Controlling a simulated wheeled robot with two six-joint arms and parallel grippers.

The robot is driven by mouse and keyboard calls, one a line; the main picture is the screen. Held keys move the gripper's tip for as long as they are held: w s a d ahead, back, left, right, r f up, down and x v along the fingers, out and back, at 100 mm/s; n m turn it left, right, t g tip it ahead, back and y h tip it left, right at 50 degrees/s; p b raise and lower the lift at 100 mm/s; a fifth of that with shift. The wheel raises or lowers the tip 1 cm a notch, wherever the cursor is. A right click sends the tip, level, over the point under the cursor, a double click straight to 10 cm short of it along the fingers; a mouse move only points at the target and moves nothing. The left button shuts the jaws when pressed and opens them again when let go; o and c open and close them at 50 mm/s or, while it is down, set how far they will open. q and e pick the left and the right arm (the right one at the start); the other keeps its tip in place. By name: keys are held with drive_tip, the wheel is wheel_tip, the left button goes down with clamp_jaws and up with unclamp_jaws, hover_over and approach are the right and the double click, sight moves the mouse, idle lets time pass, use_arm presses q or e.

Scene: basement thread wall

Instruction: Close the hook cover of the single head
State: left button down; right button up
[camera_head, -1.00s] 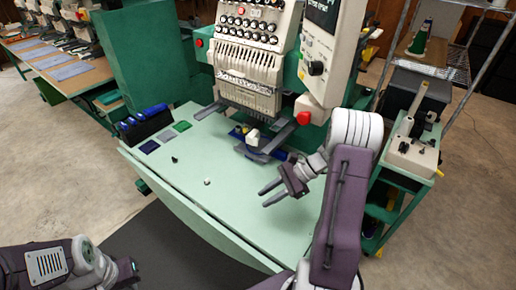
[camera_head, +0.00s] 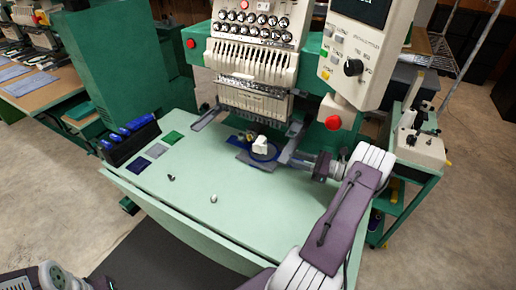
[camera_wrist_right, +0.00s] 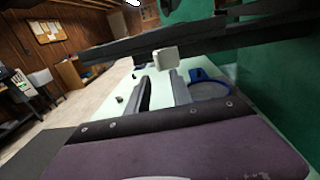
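The single head (camera_head: 258,60) is a cream and green embroidery machine at the back of the pale green table. Under its needles are a blue ring (camera_head: 270,155), a grey plate (camera_head: 243,158) and a small white block (camera_head: 261,142). I cannot tell which part is the hook cover. The white block (camera_wrist_right: 166,59) and blue ring (camera_wrist_right: 209,91) also show in the right wrist view. My right gripper (camera_head: 288,158) is just right of the ring, pointing left. Its fingers (camera_wrist_right: 162,92) are apart, with nothing seen between them. My left gripper is out of view; only its arm shows bottom left.
Grey arms (camera_head: 210,117) flank the hook area, and a control panel with a red button (camera_head: 333,122) hangs above my right arm. Blue-topped items in a black holder (camera_head: 128,138) and colour swatches (camera_head: 155,150) lie left. The front table (camera_head: 235,215) is mostly clear.

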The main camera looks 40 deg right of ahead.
sight(262, 145)
drive_tip(key=x, duration=0.8)
drive_tip(key=shift+a+p, duration=0.15)
drive_tip(key=shift+p, duration=0.25)
drive_tip(key=shift+s, duration=0.2)
clamp_jaws()
drive_tip(key=shift+w+r, duration=0.1)
drive_tip(key=shift+r, duration=0.1)
idle(0.5)
